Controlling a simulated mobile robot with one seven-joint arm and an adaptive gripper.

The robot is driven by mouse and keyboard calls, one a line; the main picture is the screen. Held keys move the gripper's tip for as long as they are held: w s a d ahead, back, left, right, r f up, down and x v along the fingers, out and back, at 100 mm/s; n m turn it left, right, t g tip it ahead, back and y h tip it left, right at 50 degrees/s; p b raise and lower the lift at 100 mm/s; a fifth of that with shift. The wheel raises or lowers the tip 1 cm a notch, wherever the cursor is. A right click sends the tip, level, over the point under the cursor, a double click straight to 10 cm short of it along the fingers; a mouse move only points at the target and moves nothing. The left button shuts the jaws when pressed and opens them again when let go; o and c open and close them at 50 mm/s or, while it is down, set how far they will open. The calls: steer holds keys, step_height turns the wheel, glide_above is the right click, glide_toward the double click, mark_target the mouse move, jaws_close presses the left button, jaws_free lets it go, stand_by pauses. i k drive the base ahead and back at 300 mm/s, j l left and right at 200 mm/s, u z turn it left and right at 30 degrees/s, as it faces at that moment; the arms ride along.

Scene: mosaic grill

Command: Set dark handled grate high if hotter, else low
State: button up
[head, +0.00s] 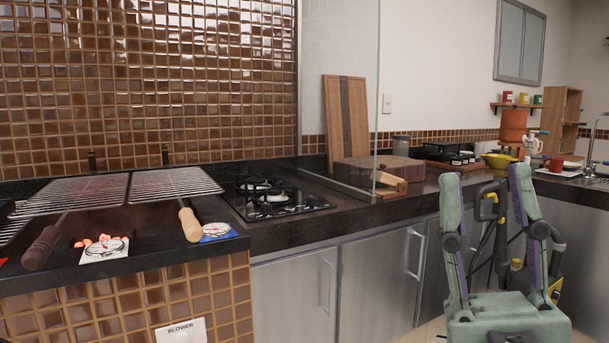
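The dark handled grate (75,194) is at the left, its dark brown handle (42,248) sticking out over the front edge of the grill counter. I cannot tell for sure which level it rests on. A second gauge (216,231) on a blue plate is by the light handle, also unreadable. My gripper (485,172) is at the right, open and empty, fingers pointing up, far from the grates.
A light handled grate (175,184) lies just right of the dark handled one. Part of another rack (10,229) shows lower at the left edge. A gas hob (270,196), cutting boards (347,118) and a glass panel (376,90) stand on the counter between grill and gripper.

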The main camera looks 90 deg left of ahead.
mark_target(37, 254)
steer(key=l+u, duration=0.1)
steer(key=u, duration=3.7)
